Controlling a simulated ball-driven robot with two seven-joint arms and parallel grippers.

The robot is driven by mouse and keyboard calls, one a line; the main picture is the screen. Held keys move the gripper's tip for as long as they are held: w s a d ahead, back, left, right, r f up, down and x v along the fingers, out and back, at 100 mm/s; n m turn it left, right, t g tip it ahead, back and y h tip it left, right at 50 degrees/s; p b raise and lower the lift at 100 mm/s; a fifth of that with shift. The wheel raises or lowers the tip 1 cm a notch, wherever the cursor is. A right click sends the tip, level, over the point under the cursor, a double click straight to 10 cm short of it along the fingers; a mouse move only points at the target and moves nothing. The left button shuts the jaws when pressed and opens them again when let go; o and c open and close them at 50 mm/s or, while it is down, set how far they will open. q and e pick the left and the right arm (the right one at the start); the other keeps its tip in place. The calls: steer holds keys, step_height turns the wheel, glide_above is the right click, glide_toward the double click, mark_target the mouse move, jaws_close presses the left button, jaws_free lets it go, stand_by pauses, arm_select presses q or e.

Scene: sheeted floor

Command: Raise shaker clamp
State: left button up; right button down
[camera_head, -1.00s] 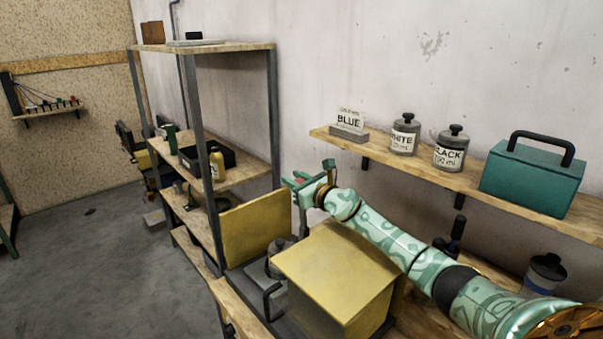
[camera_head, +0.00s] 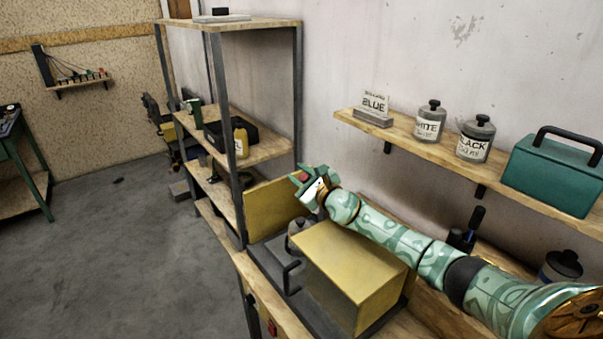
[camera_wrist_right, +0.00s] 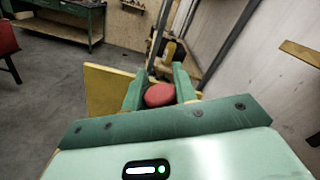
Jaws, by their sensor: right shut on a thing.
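The shaker is a yellow machine with a box-shaped housing (camera_head: 355,265) and an upright yellow panel (camera_head: 268,208) on a dark base. A grey part (camera_head: 297,228) and a black loop handle (camera_head: 291,277) sit between the housing and the panel. My right gripper (camera_head: 308,184) is above the gap between them, with its arm reaching in from the right. In the right wrist view its two green fingers are around a red knob (camera_wrist_right: 160,95), shut on it. How the knob joins the clamp is hidden. The left gripper does not show.
A tall shelf rack (camera_head: 213,120) stands behind the shaker. The floor (camera_head: 110,240) at left is open.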

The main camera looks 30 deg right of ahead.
steer(key=c, duration=1.1)
jaws_free()
steer(key=s+p, duration=0.1)
steer(key=s, duration=0.4)
steer(key=s+d+p, duration=0.1)
steer(key=s, duration=0.4)
steer(key=s+p, duration=0.1)
steer(key=s, duration=0.4)
steer(key=shift+s+d+f, duration=0.1)
steer(key=shift+d+f, duration=0.05)
steer(key=shift+s, duration=0.5)
steer(key=shift+c, duration=0.4)
